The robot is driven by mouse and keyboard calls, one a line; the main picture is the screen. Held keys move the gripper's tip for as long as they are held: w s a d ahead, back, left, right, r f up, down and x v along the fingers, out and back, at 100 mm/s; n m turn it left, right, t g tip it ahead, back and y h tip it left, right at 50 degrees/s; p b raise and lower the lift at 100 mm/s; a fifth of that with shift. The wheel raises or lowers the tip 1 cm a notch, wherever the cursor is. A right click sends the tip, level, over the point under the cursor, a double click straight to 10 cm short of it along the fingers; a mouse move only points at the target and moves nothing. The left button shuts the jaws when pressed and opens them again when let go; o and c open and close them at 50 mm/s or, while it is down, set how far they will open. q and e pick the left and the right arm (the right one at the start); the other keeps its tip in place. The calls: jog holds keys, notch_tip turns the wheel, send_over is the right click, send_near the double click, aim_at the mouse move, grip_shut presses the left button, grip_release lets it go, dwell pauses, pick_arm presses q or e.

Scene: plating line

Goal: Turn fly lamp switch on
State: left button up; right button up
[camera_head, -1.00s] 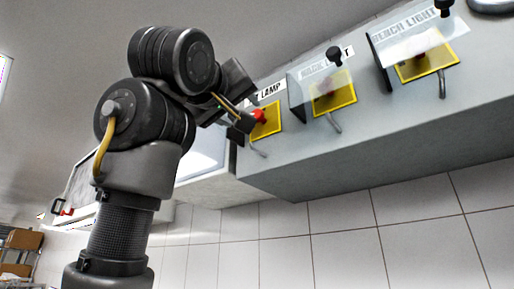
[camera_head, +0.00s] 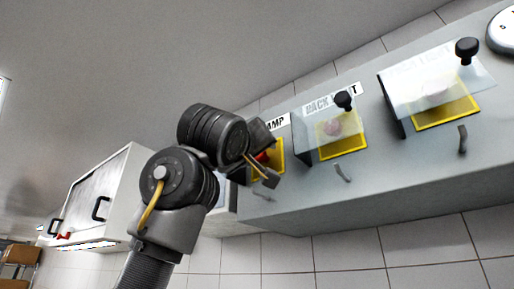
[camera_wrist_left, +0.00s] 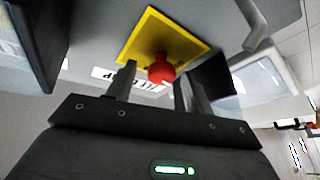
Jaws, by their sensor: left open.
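The fly lamp switch is a red knob (camera_head: 262,157) on a yellow plate (camera_head: 279,150), under a label (camera_head: 277,122) of which only the end, "AMP", shows in the head view. My left gripper (camera_head: 262,172) is right at this switch and hides part of it. In the left wrist view, the red knob (camera_wrist_left: 160,69) stands out from the yellow plate (camera_wrist_left: 155,38), between the two open fingertips (camera_wrist_left: 155,82). The upside-down label (camera_wrist_left: 130,78) is partly covered by a finger. I cannot tell whether the fingers touch the knob. My right gripper is not in view.
Two more switches on the grey panel, the rack light (camera_head: 330,128) and another to its right (camera_head: 438,92), have clear covers with black knobs. Grey levers (camera_head: 343,172) stick out below them. A white cabinet (camera_head: 95,200) with dark handles is at left.

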pick_arm(q)
jog(key=shift+w, duration=0.3)
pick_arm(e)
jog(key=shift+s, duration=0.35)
pick_arm(q)
jog(key=shift+c, duration=0.4)
jog(key=c, duration=0.9)
jog(key=shift+f+m+h+b, duration=0.25)
jog(key=shift+m+h+b, duration=0.65)
jog(key=shift+m, duration=0.9)
jog(key=m+h, duration=0.1)
jog(key=m, duration=0.1)
jog(key=shift+r+m+h, duration=0.15)
jog(key=shift+m+h, duration=0.25)
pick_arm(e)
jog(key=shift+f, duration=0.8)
pick_arm(q)
jog(key=o, duration=1)
